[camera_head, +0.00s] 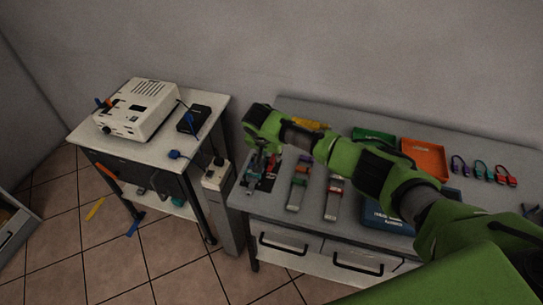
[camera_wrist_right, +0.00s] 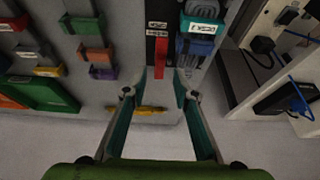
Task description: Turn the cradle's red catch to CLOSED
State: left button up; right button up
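The red catch (camera_wrist_right: 160,55) is a narrow red bar on a black plate (camera_wrist_right: 151,48) with white labels, too small to read surely. In the head view my right gripper (camera_head: 256,165) hangs over the left end of the bench and partly hides the cradle (camera_head: 257,182). My left gripper is not in view.
More grey holders (camera_head: 298,190) with coloured parts stand to the right on the bench. A side table (camera_head: 146,146) with a cream device (camera_head: 138,108) and cables stands left.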

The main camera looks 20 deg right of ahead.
aim_at(272, 159)
jog(key=shift+x, duration=1.6)
grip_shut()
